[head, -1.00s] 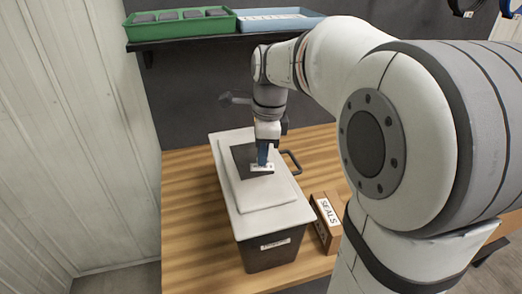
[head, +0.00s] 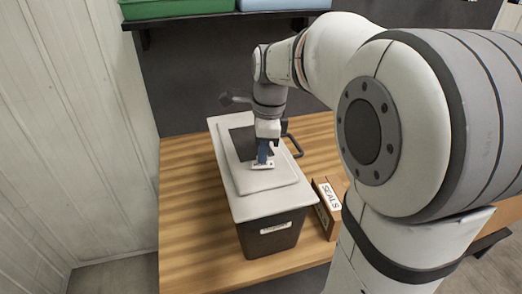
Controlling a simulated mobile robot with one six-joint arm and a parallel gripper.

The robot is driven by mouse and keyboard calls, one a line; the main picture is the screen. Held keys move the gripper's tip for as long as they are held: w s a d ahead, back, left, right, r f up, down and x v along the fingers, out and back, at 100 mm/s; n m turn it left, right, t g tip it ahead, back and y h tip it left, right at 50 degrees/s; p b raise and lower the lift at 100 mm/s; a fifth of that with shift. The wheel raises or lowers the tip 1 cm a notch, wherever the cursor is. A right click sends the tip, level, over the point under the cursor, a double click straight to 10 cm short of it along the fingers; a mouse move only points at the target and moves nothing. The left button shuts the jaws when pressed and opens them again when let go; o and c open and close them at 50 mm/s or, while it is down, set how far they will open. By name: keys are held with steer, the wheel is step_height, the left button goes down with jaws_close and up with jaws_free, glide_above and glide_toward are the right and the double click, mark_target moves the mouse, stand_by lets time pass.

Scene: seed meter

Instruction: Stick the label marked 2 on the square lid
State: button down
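The square lid (head: 265,186) is a pale raised panel on top of a dark bin with a pale rim, and it lies flat. A dark square patch (head: 241,142) shows on its far part. I cannot tell whether the label touches the lid.
The dark bin (head: 262,241) stands on a wooden table (head: 190,215) and has a white tag on its front. A brown box marked SEALS (head: 328,208) stands close to its right. A green tray (head: 175,8) and a blue tray (head: 280,4) sit on the shelf behind.

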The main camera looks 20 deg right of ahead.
steer(key=shift+f, duration=0.55)
stand_by(1.2)
steer(key=c, duration=2.2)
jaws_free()
steer(key=c, duration=1.6)
jaws_free()
step_height(320, 180, up, 7)
steer(key=p, duration=0.5)
steer(key=shift+r+p, duration=0.15)
steer(key=shift+p, duration=0.2)
